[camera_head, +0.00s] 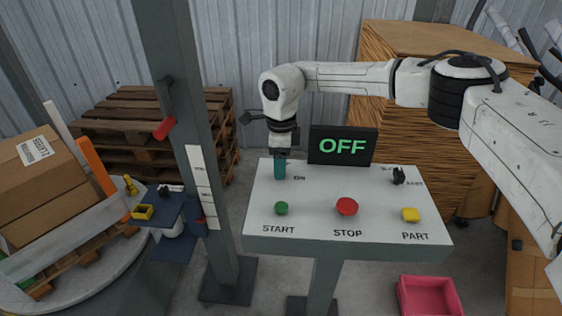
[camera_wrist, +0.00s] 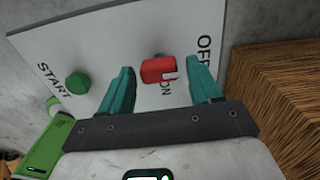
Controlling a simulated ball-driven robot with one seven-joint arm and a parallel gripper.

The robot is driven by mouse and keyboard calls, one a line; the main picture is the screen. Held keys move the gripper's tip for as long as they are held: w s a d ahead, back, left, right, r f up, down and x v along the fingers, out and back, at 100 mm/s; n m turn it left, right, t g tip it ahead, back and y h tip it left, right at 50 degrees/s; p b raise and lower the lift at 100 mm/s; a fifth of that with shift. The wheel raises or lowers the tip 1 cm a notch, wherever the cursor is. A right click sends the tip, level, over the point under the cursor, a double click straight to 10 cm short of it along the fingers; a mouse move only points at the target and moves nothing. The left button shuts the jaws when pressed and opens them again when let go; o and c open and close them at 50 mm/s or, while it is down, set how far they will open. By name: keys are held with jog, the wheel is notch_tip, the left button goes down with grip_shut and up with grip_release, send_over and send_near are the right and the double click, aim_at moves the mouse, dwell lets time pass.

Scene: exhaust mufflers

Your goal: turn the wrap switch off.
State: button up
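A white control panel (camera_head: 322,185) slopes on a grey post. A red switch (camera_wrist: 156,69) shows in the wrist view, with a pale mark on its lower right side. The letters ON are just below it and OFF is to its right, partly cut by a finger. My gripper (camera_head: 279,166) points down at the panel's upper left, hiding the switch in the head view. In the wrist view my gripper (camera_wrist: 160,72) has teal fingers apart, one on each side of the red switch; contact cannot be told. A black display (camera_head: 343,146) behind the panel reads OFF in green.
The panel also holds a green START button (camera_head: 281,208), a red STOP button (camera_head: 347,206), a yellow PART button (camera_head: 410,214) and a black knob (camera_head: 398,175). A grey column (camera_head: 185,120) stands close left. A stack of brown sheets (camera_head: 385,125) is behind.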

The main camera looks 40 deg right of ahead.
jog(key=shift+o, duration=0.4)
notch_tip(320, 180, up, 11)
jog(key=b, duration=0.1)
jog(key=shift+f, duration=0.15)
dwell(0.6)
